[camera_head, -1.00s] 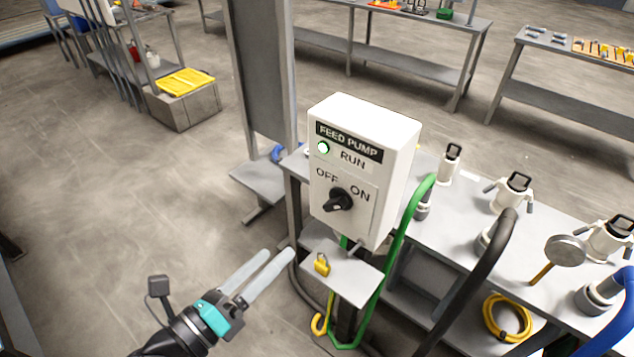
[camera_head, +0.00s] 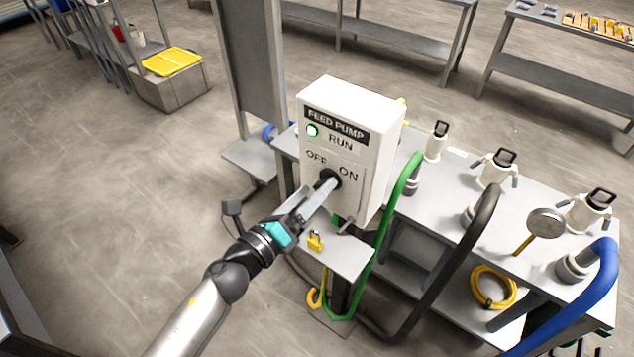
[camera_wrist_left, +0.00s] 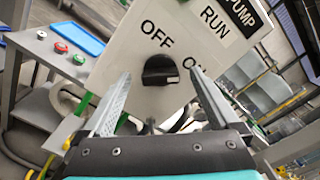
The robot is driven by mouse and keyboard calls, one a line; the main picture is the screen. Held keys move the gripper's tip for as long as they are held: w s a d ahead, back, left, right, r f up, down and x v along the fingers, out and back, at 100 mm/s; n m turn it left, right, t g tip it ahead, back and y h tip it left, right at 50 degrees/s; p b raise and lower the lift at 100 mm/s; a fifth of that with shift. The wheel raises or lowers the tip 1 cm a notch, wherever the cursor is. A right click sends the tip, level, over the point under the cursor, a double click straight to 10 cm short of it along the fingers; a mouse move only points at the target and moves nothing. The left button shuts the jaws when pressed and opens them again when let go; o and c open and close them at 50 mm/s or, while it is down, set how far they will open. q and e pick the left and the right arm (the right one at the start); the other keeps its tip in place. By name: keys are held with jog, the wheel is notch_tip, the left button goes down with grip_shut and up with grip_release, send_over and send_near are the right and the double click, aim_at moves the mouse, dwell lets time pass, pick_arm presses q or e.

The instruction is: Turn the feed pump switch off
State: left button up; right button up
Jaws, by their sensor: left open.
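The feed pump switch is a black rotary knob (camera_head: 330,178) on the front of a white box (camera_head: 352,120) labelled FEED PUMP, RUN, OFF and ON. In the left wrist view the knob (camera_wrist_left: 160,70) sits between and beyond the two fingertips, with its pale mark on the right, towards ON. The green run lamp (camera_head: 312,130) is lit. My left gripper (camera_head: 318,188) is open, its fingers pointing at the knob from the front. It also shows in the left wrist view (camera_wrist_left: 158,98), the fingers on either side of the knob; contact cannot be told. My right gripper is not in view.
A small shelf (camera_head: 345,262) below the box holds a yellow padlock (camera_head: 315,241). A green hose (camera_head: 388,225) runs close to the box's right. Open floor lies to the left.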

pick_arm(q)
jog(key=shift+x, duration=1)
jog(key=c, duration=1.4)
